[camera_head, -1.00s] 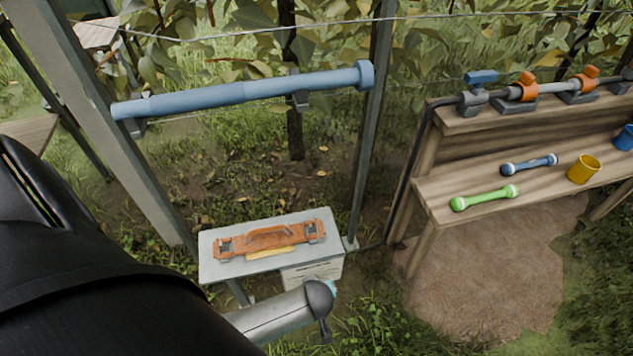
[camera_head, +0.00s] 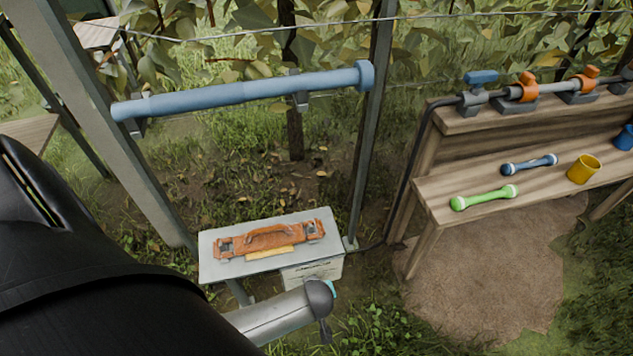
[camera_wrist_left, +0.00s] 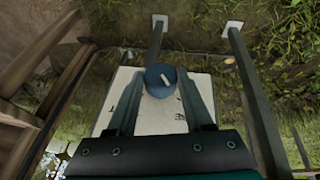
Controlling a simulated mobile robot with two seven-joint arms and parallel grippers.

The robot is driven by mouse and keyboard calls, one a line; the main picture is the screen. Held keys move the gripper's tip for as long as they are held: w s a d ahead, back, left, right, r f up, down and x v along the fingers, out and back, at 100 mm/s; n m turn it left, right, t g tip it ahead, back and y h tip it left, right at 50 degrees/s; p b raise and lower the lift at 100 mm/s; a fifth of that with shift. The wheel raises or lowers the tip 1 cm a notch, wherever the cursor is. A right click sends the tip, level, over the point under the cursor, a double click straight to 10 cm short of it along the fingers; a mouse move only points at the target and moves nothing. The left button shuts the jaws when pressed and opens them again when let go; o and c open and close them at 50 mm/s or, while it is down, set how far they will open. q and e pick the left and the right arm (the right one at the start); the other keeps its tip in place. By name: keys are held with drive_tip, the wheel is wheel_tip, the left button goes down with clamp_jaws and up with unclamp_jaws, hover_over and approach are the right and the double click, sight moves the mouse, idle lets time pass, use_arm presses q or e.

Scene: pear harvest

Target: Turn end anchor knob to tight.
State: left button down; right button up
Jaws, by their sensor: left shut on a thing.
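In the left wrist view, a round blue knob (camera_wrist_left: 160,80) with a pale pointer mark sits against a white panel (camera_wrist_left: 113,112). The mark slants from lower left to upper right. My left gripper (camera_wrist_left: 161,88) has one finger on each side of the knob and is shut on it. In the head view my left arm reaches in front of the grey stand (camera_head: 222,270), and the knob and fingertips are hidden there. I cannot read the panel's markings. My right gripper is in neither view.
An orange handled tool (camera_head: 270,237) lies on the stand's top. A blue tube (camera_head: 220,97) spans above it between posts. At right, a wooden bench (camera_head: 440,207) holds a green bar (camera_head: 484,198), a blue bar (camera_head: 529,164) and a yellow cup (camera_head: 583,169).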

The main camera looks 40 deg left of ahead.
use_arm(q)
drive_tip(key=shift+w+d+f+m+g+y+b, duration=0.15)
drive_tip(key=shift+m+g+y+b, duration=0.2)
drive_tip(key=shift+g+y+b, duration=0.6)
drive_tip(key=shift+w+d+m+g+y+b, duration=0.15)
drive_tip(key=shift+m+g+y+b, duration=0.2)
drive_tip(key=shift+g+y, duration=1.1)
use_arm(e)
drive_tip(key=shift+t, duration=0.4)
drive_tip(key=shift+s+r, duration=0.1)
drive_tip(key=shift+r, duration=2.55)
